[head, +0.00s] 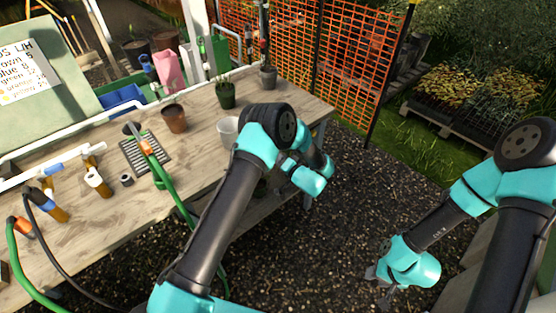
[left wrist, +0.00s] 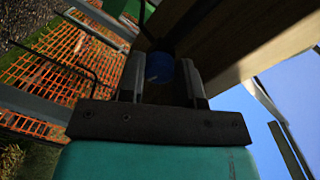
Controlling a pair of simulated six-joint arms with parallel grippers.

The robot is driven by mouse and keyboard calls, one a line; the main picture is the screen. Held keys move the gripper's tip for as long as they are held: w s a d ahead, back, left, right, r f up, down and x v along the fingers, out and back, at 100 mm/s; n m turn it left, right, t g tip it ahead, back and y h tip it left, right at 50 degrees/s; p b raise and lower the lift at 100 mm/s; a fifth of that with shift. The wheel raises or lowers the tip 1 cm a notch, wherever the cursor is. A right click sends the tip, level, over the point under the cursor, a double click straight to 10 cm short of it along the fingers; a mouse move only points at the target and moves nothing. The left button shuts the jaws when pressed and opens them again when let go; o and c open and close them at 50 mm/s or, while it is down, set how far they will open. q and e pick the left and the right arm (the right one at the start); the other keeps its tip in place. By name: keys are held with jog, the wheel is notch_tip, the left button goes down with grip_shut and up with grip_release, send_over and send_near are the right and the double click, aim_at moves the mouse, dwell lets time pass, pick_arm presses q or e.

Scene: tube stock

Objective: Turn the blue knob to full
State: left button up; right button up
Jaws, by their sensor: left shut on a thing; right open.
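The blue knob (left wrist: 160,68) is a round blue disc, seen in the left wrist view. My left gripper (left wrist: 162,62) is shut on it, with one dark finger on each side. Wooden boards behind the knob are in shadow, and a mark on its face is too small to read. In the head view the knob and the left fingertips are hidden behind my left arm and the bench. My right gripper (head: 378,275) is open and empty above the gravel, well apart from the bench.
The wooden bench (head: 80,218) carries taps, a green hose (head: 181,208), a brown pot (head: 174,118) and a white pot (head: 227,131). An orange mesh fence (head: 345,65) stands behind. Dark gravel (head: 360,210) lies open right of the bench.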

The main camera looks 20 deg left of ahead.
pick_arm(q)
jog(key=shift+m+y, duration=0.6)
jog(key=shift+m, duration=6.3)
jog(key=o, duration=0.9)
jog(key=shift+d, duration=0.1)
jog(key=v, duration=1.7)
jog(key=shift+w+d+r, duration=0.1)
jog(key=shift+d, duration=0.1)
jog(key=shift+a, duration=0.1)
